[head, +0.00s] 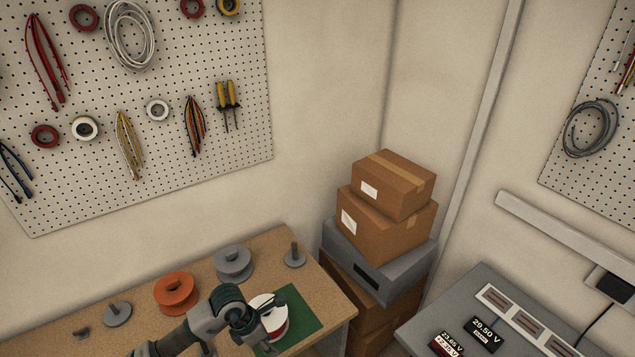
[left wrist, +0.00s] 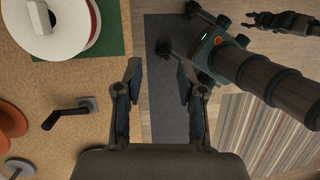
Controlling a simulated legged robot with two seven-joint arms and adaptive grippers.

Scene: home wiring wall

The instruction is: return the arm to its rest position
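My left arm comes in from the bottom of the head view, and its gripper (head: 250,325) is over the workbench (head: 335,288), partly in front of a white and red spool (head: 272,313). In the left wrist view, my left gripper (left wrist: 161,75) is open, with nothing between its fingers. It is over the bench edge, with a dark floor strip below. The spool (left wrist: 48,22) lies on a green mat (left wrist: 115,30), to the left of the fingers and apart from them. My right gripper (left wrist: 290,22) is small at the upper right of the left wrist view; its finger opening is unclear.
An orange spool (head: 176,293), a grey spool (head: 234,263) and grey spindle stands (head: 294,256) are on the bench. Stacked boxes (head: 385,222) stand beyond its right end. A grey table with voltage displays (head: 484,335) is at the lower right. Pegboards hang on the walls.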

